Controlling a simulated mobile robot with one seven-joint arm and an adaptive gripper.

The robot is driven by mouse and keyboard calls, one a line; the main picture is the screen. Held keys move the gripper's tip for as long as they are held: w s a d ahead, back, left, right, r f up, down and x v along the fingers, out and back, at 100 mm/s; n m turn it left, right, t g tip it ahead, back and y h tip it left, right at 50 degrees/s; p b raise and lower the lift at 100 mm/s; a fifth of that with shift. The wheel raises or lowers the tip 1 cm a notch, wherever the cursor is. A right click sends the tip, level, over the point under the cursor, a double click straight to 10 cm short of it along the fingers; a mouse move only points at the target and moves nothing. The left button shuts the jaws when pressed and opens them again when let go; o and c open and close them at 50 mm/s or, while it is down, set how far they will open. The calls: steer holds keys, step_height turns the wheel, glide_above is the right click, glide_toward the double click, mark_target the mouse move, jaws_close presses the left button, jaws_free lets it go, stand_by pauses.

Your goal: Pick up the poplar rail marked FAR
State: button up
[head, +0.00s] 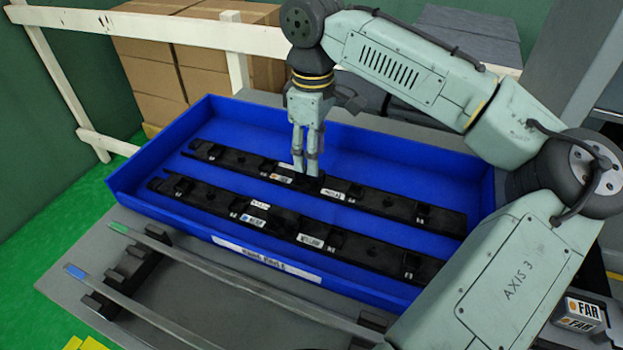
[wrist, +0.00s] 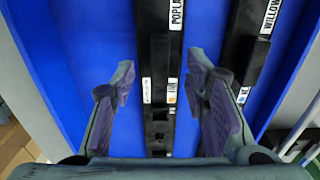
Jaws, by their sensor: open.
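Two long black rails lie side by side in a blue tray (head: 140,186). The farther rail (head: 395,204) carries a white POPLAR-type label and a tag with an orange mark, its word too small to read. The nearer rail (head: 365,257) carries a WILLOW label and a blue-marked tag. My gripper (head: 306,172) is open, pointing down over the middle of the farther rail, beside the orange tag. In the wrist view, the POPLAR rail (wrist: 158,55) runs between the two spread fingers of my gripper (wrist: 162,78), with a gap on each side. Whether the fingertips reach below its top is unclear.
The WILLOW rail (wrist: 240,50) lies just right of the right finger in the wrist view. Long thin strips (head: 190,262) rest on black supports before the tray. A block marked FAR (head: 580,314) stands at lower right. Cardboard boxes (head: 155,65) stand behind a white railing.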

mark_target(310, 177)
steer(key=f+b, duration=0.2)
steer(key=f, duration=0.1)
steer(key=f+b, duration=0.1)
steer(key=f, duration=0.1)
steer(key=shift+w+a+f, duration=0.1)
steer(key=shift+a+f, duration=0.05)
steer(key=shift+a, duration=0.1)
steer(key=shift+c, duration=0.4)
jaws_close()
